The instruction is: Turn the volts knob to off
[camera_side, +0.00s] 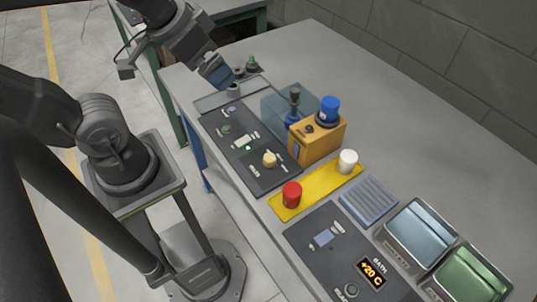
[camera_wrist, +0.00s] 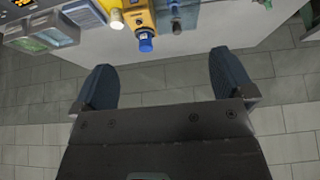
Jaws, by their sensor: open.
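The cream volts knob (camera_side: 269,159) sits on a dark panel (camera_side: 273,181) on the bench, with a small white label in front of it. The label and the knob's pointer are too small to read. My gripper (camera_side: 222,79) is at the far left end of the bench, above the panel's far end and well away from the volts knob. In the wrist view my gripper (camera_wrist: 165,78) shows two blue-grey fingers wide apart with nothing between them. The volts knob is not visible there.
A yellow-orange box (camera_side: 318,140) with a blue knob (camera_side: 329,108) stands right of the volts knob, beside a clear bluish cover (camera_side: 280,104). A yellow plate (camera_side: 318,190) bears a red cylinder (camera_side: 292,194) and a white one (camera_side: 347,161). The bench's back right is clear.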

